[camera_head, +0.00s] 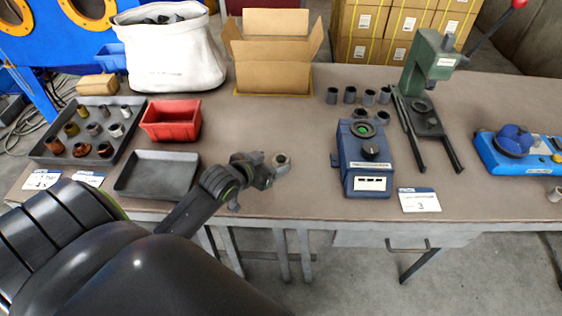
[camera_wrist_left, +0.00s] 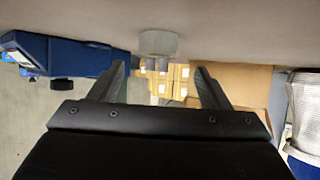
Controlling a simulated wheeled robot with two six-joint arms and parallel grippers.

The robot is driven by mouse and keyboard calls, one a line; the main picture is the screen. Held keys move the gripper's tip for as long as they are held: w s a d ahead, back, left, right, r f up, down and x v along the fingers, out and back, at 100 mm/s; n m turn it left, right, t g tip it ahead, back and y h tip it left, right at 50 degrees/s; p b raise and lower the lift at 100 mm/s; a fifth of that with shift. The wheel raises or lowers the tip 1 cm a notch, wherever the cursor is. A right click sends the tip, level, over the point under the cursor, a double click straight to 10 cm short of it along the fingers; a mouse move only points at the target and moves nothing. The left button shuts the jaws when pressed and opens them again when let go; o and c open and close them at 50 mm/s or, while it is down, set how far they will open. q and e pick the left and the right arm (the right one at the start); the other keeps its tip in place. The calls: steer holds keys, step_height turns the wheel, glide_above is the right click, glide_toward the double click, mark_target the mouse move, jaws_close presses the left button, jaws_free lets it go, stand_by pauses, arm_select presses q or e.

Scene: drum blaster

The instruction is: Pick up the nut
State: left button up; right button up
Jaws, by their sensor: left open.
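A small grey nut (camera_head: 281,161) stands on the brown table near its front edge, left of the blue device. It also shows in the left wrist view (camera_wrist_left: 158,43), where the scene appears upside down, between and beyond the two fingers. My left gripper (camera_head: 266,172) is just left of the nut in the head view, its arm coming in from the lower left. Its fingers are spread in the left wrist view (camera_wrist_left: 165,82), with nothing between them. Whether a finger touches the nut I cannot tell. My right gripper is not in view.
A blue device (camera_head: 364,160) stands right of the nut, with a green press (camera_head: 432,70) behind it. An empty black tray (camera_head: 157,174), a red bin (camera_head: 171,120) and a tray of several parts (camera_head: 45,150) are at left. An open cardboard box (camera_head: 272,75) stands behind.

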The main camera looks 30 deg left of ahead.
mark_target(284, 157)
arm_select(q)
steer(key=x, duration=0.4)
steer(key=shift+w+d+f, duration=0.1)
steer(key=shift+w+f, duration=0.05)
steer(key=shift+f, duration=0.2)
steer(key=shift+c, duration=0.6)
steer(key=c, duration=1)
steer(key=shift+r, duration=0.1)
steer(key=shift+c, duration=0.2)
